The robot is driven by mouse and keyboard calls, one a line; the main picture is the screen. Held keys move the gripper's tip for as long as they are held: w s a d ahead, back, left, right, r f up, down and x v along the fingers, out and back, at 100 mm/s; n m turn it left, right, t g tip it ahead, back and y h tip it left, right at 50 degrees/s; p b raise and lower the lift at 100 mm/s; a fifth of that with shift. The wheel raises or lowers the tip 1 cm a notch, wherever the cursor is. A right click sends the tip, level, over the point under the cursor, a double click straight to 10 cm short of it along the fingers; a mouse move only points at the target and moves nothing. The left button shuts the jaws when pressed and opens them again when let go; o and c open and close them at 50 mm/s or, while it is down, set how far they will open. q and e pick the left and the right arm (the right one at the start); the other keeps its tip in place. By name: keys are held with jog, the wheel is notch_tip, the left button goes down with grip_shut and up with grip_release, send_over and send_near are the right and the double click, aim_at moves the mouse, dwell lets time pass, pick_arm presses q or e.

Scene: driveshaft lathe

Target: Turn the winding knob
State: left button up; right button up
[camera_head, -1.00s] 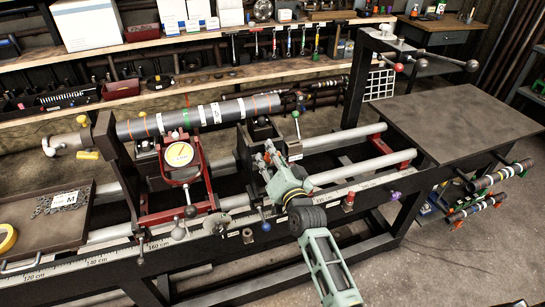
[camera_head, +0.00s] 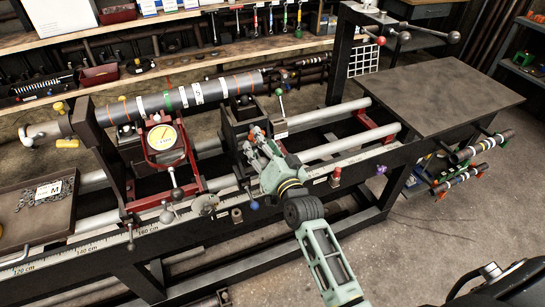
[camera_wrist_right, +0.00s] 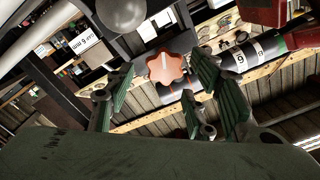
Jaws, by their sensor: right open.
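An orange-red star-shaped knob with a pale line across it (camera_wrist_right: 167,66) shows in the right wrist view, in line with the gap between my right fingers; whether it touches them I cannot tell. My right gripper (camera_wrist_right: 165,95) is open, with green ribbed pads on both sides of that gap. In the head view my right gripper (camera_head: 254,142) is at the front of the black carriage block (camera_head: 236,112) on the lathe rails and hides the knob there. My left gripper is not in view.
A lever (camera_head: 281,102), a red knob (camera_head: 335,177) and a blue ball (camera_head: 254,205) are nearby. A bare plate (camera_head: 440,95) lies at the right.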

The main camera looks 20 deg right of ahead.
jog(key=s, duration=0.7)
jog(key=shift+s+d, duration=0.15)
jog(key=shift+s, duration=0.15)
